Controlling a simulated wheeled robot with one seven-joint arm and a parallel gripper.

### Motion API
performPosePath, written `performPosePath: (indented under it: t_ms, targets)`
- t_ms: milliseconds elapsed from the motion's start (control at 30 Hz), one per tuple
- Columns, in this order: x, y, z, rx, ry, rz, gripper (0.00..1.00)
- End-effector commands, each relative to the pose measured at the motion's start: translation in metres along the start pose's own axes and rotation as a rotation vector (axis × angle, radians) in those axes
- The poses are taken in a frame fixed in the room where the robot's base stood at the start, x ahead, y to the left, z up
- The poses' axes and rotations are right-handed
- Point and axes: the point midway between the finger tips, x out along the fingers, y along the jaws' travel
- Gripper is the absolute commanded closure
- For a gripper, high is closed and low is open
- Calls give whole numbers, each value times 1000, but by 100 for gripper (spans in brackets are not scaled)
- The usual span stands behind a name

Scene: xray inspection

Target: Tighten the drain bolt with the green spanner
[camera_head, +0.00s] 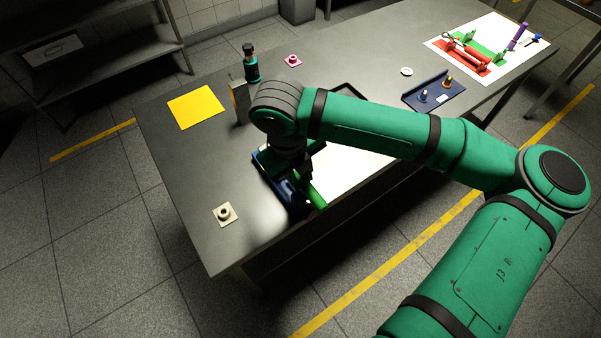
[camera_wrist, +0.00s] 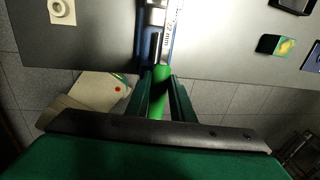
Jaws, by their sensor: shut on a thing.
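The green spanner shows in the wrist view as a green handle (camera_wrist: 161,80) with a steel shank marked 22 mm. My gripper (camera_wrist: 164,92) is shut on the green handle. In the head view the handle end (camera_head: 317,197) sticks out at the table's front edge, below my gripper (camera_head: 291,168). A blue fixture (camera_head: 264,166) lies under and beside my gripper; its blue edge also shows along the shank in the wrist view (camera_wrist: 170,32). The drain bolt and the spanner's head are not visible; I cannot tell whether they touch.
A cream plate with a ring (camera_head: 224,214) lies at the table's near left corner. A yellow sheet (camera_head: 196,107) and a teal-and-black upright tool (camera_head: 251,65) are behind. A blue tray (camera_head: 433,93) and a white mat (camera_head: 440,47) with red and green holders are to the right.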

Motion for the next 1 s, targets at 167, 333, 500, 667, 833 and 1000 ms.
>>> performPosePath:
  t_ms: [167,333,500,667,833,1000]
  targets:
    - [4,1,0,0,1,0,100]
    - [7,1,0,0,0,0,100]
    - [11,2,0,0,0,0,100]
    - [13,2,0,1,0,0,100]
    - [12,8,1,38,6,0,100]
    - [11,15,2,92,15,0,100]
